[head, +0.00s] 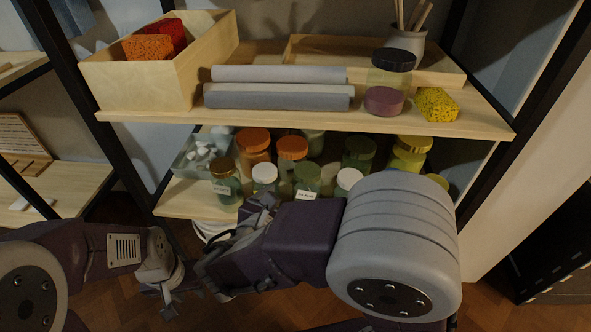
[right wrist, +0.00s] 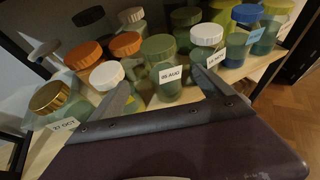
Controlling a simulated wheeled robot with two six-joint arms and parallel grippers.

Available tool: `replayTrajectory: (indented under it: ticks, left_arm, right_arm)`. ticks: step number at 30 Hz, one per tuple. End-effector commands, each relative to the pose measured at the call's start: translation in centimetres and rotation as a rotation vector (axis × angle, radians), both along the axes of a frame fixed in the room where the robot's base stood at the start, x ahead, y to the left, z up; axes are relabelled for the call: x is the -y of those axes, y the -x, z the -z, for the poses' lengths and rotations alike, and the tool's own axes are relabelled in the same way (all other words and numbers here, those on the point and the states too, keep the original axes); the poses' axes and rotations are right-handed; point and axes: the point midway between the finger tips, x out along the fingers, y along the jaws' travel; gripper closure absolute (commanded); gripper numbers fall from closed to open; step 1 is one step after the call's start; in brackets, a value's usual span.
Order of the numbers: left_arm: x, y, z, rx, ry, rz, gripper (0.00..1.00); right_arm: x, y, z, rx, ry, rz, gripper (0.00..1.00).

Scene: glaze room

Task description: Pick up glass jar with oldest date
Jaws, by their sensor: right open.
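Several glass jars with coloured lids stand on the lower shelf. In the right wrist view, a gold-lidded jar (right wrist: 47,101) at left has a label that seems to read 27 OCT. A green-lidded jar (right wrist: 158,55) in the middle reads what looks like 05 AUG. A white-lidded jar (right wrist: 106,75) stands between them. Another white-lidded jar (right wrist: 205,40) at right has a hard-to-read label. My right gripper (right wrist: 163,82) is open and empty, its fingers either side of the green-lidded jar's front. My left gripper (head: 170,290) is low, away from the shelf; its jaws are unclear.
Orange-lidded jars (right wrist: 84,55) stand behind the front row. A blue-lidded jar (right wrist: 237,42) stands at right. The upper shelf (head: 300,118) overhangs the jars and carries grey rolls (head: 280,97), a wooden box (head: 150,82) and a dark-lidded jar (head: 391,70). A tray of white pieces (head: 200,155) is left of the jars.

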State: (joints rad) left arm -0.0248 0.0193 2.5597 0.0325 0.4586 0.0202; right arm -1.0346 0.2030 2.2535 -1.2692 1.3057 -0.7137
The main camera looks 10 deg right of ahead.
Motion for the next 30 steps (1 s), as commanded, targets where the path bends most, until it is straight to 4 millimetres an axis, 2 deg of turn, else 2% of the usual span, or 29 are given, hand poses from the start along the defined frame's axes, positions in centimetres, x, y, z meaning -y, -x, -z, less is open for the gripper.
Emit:
replayTrajectory:
  ticks: [4, 9, 15, 21, 25, 30]
  left_arm:
    - [0.0, 0.0, 0.4, -0.001, 0.000, 0.000, 0.64]
    - [0.0, 0.1, 2.4, -0.001, 0.000, 0.000, 0.64]
    - [0.0, 0.0, 2.7, 0.000, 0.000, 0.000, 0.64]
    - [0.0, 0.0, 6.0, 0.000, 0.000, 0.000, 0.64]
    - [0.0, 0.0, 6.3, 0.000, 0.000, 0.000, 0.64]
    - [0.0, 0.0, 6.1, 0.000, 0.000, 0.000, 0.64]
  right_arm:
    - [0.1, -0.3, 0.3, 0.003, 0.005, -0.004, 0.09]
    - [1.5, -2.3, 1.7, 0.002, 0.002, 0.000, 0.09]
    - [2.0, -3.1, 1.7, 0.002, 0.002, -0.004, 0.09]
    - [4.0, -5.1, 4.3, 0.003, 0.001, 0.003, 0.09]
    - [4.8, -6.4, 4.3, 0.002, 0.002, 0.000, 0.09]
    - [4.8, -6.6, 4.1, 0.001, 0.001, -0.004, 0.09]
